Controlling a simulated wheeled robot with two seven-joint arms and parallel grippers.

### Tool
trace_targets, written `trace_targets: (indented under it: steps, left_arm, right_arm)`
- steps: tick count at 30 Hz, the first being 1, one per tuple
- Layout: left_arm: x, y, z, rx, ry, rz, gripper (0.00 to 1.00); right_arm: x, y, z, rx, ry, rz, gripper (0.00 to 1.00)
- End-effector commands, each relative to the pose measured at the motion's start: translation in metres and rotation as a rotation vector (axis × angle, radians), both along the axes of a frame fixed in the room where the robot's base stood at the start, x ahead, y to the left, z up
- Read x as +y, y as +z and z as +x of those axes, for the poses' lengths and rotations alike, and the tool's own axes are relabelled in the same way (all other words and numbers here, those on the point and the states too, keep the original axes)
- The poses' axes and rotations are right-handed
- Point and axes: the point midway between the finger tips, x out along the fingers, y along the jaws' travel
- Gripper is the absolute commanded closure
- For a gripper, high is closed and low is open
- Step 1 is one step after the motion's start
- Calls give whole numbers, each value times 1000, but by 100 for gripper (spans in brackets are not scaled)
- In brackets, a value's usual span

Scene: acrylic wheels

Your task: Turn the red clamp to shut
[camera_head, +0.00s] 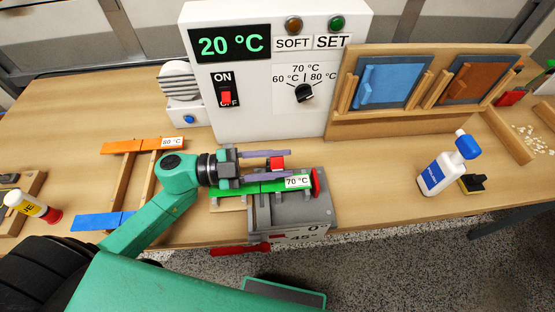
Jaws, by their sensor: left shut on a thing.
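My left gripper (278,165) reaches in from the left over the grey fixture (265,215) at the table's front edge. A green strip (268,187) labelled 70 °C lies across the fixture, just below the fingers. A red disc (316,183) stands at the fixture's right end. A red handle (240,249) sticks out low at the front. My right gripper is out of view.
A white heater panel (250,85) reading 20 °C stands behind the fixture. A wooden rack (430,120) is at the right. An orange strip (130,145) and a blue strip (100,221) lie left. A white bottle (440,172) stands right; table between it and the fixture is clear.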

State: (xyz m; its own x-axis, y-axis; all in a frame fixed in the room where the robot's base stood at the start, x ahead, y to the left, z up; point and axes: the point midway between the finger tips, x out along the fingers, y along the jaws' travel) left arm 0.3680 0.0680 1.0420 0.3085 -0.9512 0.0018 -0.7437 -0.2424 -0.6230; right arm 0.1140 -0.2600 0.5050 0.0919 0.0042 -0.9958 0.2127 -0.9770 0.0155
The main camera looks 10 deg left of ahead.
Motion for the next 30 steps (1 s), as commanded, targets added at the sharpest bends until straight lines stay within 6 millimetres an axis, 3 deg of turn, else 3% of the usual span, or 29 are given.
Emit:
trace_targets:
  steps: [1, 2, 3, 19, 23, 30]
  left_arm:
    - [0, -4, -1, 10, -1, 3, 51]
    - [0, -4, -1, 10, -1, 3, 40]
    - [0, -4, -1, 9, -1, 3, 36]
    - [4, -3, -1, 4, 2, 3, 36]
    - [19, -6, -6, 7, 1, 5, 36]
    - [73, -7, -24, 10, 2, 5, 36]
  right_arm:
    - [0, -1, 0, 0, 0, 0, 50]
    - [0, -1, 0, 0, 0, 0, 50]
    - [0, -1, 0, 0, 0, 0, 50]
    - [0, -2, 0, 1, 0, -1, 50]
    - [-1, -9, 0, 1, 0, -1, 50]
    - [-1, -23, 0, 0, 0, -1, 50]
